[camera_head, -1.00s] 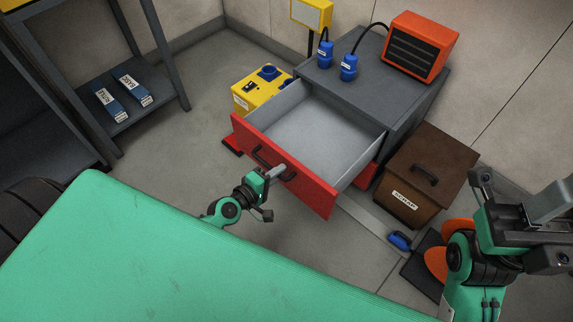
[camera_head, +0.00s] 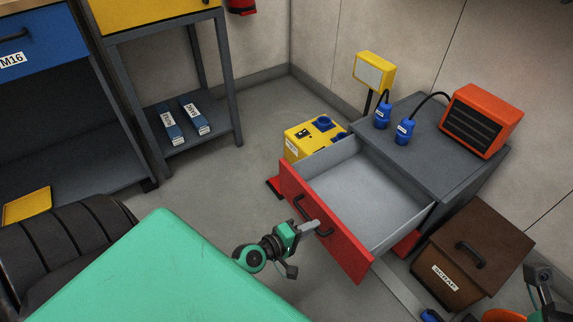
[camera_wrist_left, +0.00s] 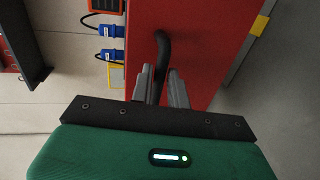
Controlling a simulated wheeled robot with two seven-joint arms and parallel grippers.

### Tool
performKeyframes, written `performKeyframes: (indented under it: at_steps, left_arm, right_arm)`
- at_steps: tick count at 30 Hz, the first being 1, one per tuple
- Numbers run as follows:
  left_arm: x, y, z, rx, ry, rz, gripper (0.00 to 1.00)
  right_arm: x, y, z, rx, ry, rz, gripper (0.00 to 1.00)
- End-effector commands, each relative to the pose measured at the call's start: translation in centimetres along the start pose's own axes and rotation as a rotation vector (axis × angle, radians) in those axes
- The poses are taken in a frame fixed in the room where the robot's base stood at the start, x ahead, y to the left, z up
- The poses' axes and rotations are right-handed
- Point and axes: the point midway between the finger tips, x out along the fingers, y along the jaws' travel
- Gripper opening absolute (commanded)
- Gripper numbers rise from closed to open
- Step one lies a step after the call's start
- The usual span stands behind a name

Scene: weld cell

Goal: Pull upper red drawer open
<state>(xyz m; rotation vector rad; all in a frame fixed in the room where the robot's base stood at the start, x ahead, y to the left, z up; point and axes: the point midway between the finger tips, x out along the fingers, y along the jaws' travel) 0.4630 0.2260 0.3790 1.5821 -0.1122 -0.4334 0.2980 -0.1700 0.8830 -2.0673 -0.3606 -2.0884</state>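The upper red drawer (camera_head: 345,244) of the grey cabinet stands well open, and its grey inside is empty. A black bar handle (camera_head: 325,233) sits on its red front. My left gripper (camera_head: 309,227) is at this handle. In the left wrist view, the two grey fingers (camera_wrist_left: 162,88) lie on either side of the black handle (camera_wrist_left: 162,50), closed on it against the red drawer front (camera_wrist_left: 192,25). Only a small piece of my right arm shows at the lower right edge of the head view; its fingers are out of view.
The grey cabinet (camera_head: 470,165) carries an orange heater-like box (camera_head: 482,120) and blue plugs. A lower red drawer (camera_head: 407,243) is shut beneath. A yellow box (camera_head: 312,138) stands behind the open drawer, a brown scrap bin (camera_head: 460,265) to its right. Floor left of the drawer is clear.

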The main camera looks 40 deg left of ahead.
Motion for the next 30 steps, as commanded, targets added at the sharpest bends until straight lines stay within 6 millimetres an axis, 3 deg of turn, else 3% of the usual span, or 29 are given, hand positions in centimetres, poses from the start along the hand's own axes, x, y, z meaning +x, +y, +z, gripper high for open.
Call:
performKeyframes:
  at_steps: [6, 18, 30]
  left_arm:
    - [-4.1, -0.1, 0.1, 0.002, -0.004, -0.004, 0.17]
    - [-10.0, -0.1, 0.0, 0.003, -0.003, -0.004, 0.17]
    - [-12.0, 0.0, 0.0, -0.002, -0.001, 0.000, 0.17]
  right_arm:
    - [-0.2, 0.0, -0.1, 0.000, 0.001, 0.000, 0.36]
    - [0.3, -0.3, -0.3, 0.009, 0.031, -0.008, 0.36]
    - [0.4, -0.4, 0.0, 0.016, 0.028, -0.007, 0.36]
